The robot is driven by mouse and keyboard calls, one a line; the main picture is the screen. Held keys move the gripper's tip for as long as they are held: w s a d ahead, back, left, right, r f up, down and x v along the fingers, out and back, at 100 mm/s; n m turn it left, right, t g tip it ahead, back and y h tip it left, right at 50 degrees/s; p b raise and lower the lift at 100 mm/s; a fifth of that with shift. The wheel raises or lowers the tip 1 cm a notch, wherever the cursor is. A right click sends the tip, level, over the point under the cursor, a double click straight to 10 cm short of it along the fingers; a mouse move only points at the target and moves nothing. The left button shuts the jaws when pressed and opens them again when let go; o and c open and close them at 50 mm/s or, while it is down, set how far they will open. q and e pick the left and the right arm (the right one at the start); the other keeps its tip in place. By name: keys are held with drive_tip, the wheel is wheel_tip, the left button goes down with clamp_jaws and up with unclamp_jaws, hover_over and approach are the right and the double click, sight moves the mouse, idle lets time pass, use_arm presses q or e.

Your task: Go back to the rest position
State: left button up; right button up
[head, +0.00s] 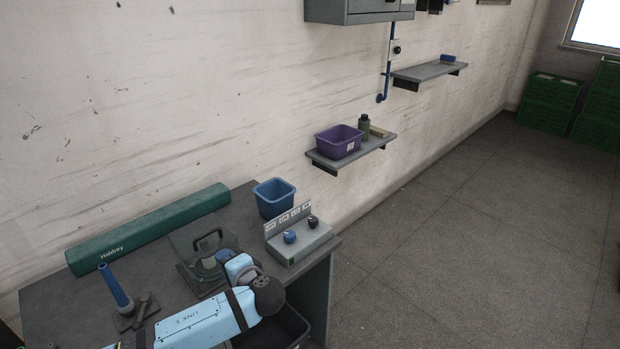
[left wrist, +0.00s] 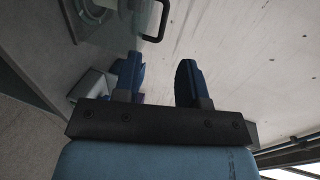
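My left arm comes in low in the head view, over the front of the grey workbench (head: 60,304). My left gripper (left wrist: 163,82) shows in the left wrist view with its two blue fingers apart and nothing between them. In the head view its hand is small and partly hidden by the wrist, beside a clear cover (head: 187,240) with a dark handle (head: 207,241). The handle also shows beyond the fingers in the left wrist view (left wrist: 164,20); I cannot tell the exact gap. My right gripper is in neither view.
A control box (head: 299,247) with a blue and a black knob stands right of the hand. A blue peg (head: 115,288) stands left. A dark bin (head: 293,328) is below the arm. Floor at right is clear.

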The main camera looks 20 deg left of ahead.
use_arm(q)
drive_tip(key=s+d+f+m+t+h+p, duration=0.1)
drive_tip(key=s+d+f+m+h+p, duration=0.15)
drive_tip(key=s+d+f+h, duration=0.8)
drive_tip(key=s+d+f+n+t+h, duration=0.2)
drive_tip(key=s+d+n+h, duration=0.3)
drive_tip(key=s, duration=0.6)
drive_tip(key=shift+s+d+f+t+h+p, duration=0.15)
drive_tip(key=shift+d+f+t+h+p, duration=0.2)
drive_tip(key=shift+d+t+h, duration=0.35)
drive_tip(key=shift+d, duration=0.1)
